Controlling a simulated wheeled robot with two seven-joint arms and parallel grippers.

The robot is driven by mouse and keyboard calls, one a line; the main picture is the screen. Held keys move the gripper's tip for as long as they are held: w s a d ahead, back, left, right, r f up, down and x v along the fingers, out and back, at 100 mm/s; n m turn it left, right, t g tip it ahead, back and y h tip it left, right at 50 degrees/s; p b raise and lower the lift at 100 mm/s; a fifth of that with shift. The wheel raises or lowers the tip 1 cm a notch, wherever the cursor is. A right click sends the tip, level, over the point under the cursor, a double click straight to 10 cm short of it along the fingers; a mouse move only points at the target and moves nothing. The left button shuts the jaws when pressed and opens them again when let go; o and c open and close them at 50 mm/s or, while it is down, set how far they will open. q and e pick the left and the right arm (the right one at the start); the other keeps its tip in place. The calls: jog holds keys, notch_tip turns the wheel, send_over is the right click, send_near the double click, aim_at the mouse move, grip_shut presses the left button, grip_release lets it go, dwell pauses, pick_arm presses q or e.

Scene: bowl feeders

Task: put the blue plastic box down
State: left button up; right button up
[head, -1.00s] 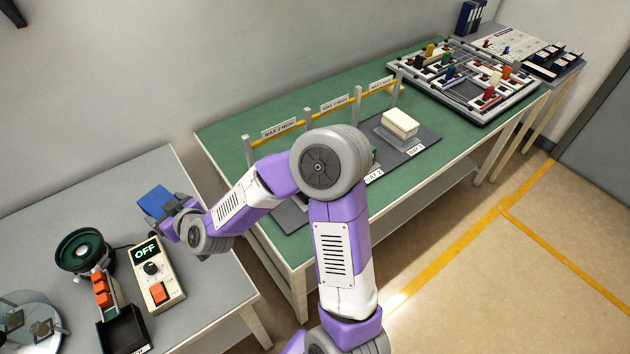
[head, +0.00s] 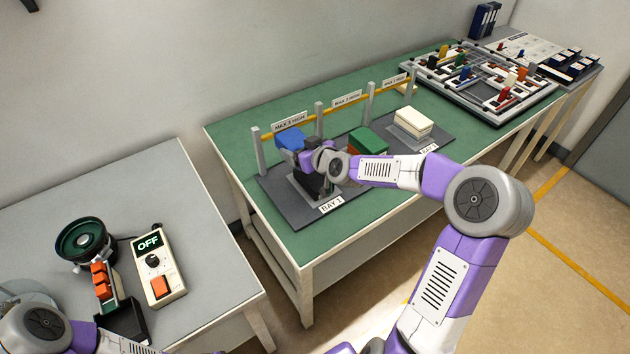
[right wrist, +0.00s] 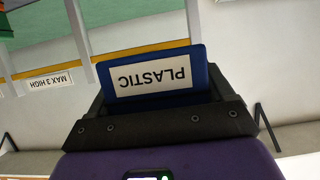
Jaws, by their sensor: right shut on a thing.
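The blue plastic box (head: 289,138) is in my right gripper (head: 300,155), above the bay marked BAY 1 (head: 331,204) on the green table. In the right wrist view the box (right wrist: 203,70) sits between the dark jaws of the gripper (right wrist: 158,118), its PLASTIC label upside down. The gripper is shut on it. The gripper and wrist hide part of the bay below, so I cannot tell how far the box is above it. My left gripper is out of view; only part of that arm shows at the lower left.
A yellow bar (head: 345,98) on grey posts with MAX 3 HIGH signs runs behind the bays. A green box (head: 367,141) and a cream stack (head: 411,122) stand in the bays to the right. A grey table (head: 100,205) holds a feeder and an OFF control box (head: 158,272).

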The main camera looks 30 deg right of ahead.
send_over(316, 179)
notch_tip(316, 179, down, 10)
jog(key=b, duration=0.4)
jog(key=shift+w+d+f, duration=0.1)
jog(key=shift+w+f, duration=0.05)
jog(key=shift+f, duration=0.05)
jog(key=shift+f+b, duration=0.2)
jog(key=shift+b, duration=0.15)
jog(key=o, duration=1.1)
jog(key=shift+r, duration=0.2)
